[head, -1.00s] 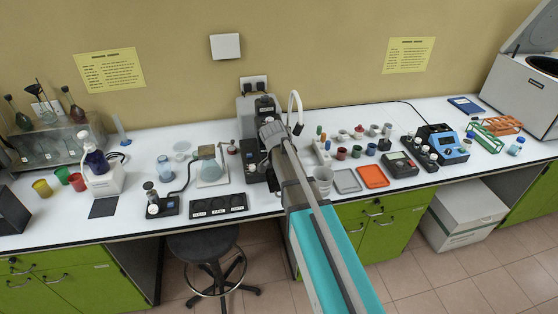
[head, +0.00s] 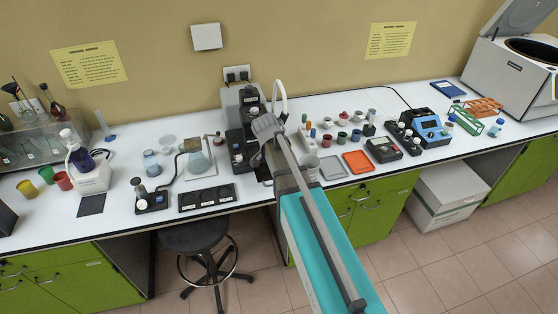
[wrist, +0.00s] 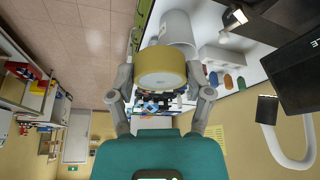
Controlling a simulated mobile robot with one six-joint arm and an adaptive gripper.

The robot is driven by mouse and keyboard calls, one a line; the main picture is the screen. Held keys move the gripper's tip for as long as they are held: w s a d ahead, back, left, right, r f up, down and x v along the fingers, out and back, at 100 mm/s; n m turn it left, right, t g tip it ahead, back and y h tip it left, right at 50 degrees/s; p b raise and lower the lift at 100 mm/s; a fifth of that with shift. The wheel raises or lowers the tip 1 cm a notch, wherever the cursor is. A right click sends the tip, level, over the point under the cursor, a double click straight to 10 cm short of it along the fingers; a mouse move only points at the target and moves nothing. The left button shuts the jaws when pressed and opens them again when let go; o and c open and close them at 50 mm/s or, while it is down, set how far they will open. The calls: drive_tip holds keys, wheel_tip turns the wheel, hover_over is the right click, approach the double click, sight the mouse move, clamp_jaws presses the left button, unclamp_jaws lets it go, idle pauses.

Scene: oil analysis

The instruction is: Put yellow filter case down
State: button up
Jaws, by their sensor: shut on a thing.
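The yellow filter case (wrist: 160,66) is a short round yellow cylinder with a pale flat face. In the wrist view it sits between the two fingers of my gripper (wrist: 160,76), which is shut on it. In the head view my arm hides the case, so its height above the bench cannot be told.
A grey tray (head: 333,168) and an orange tray (head: 357,161) lie right of the cup. Several small coloured pots stand behind them. A dark microscope-like instrument (head: 240,150) stands left of my arm. A black three-part panel (head: 207,198) lies farther left.

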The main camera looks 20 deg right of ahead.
drive_tip(key=shift+f, duration=0.1)
wheel_tip(320, 180, down, 5)
drive_tip(key=b, duration=0.5)
drive_tip(key=shift+f+b, duration=0.2)
drive_tip(key=shift+b, duration=0.15)
drive_tip(key=shift+s, duration=0.15)
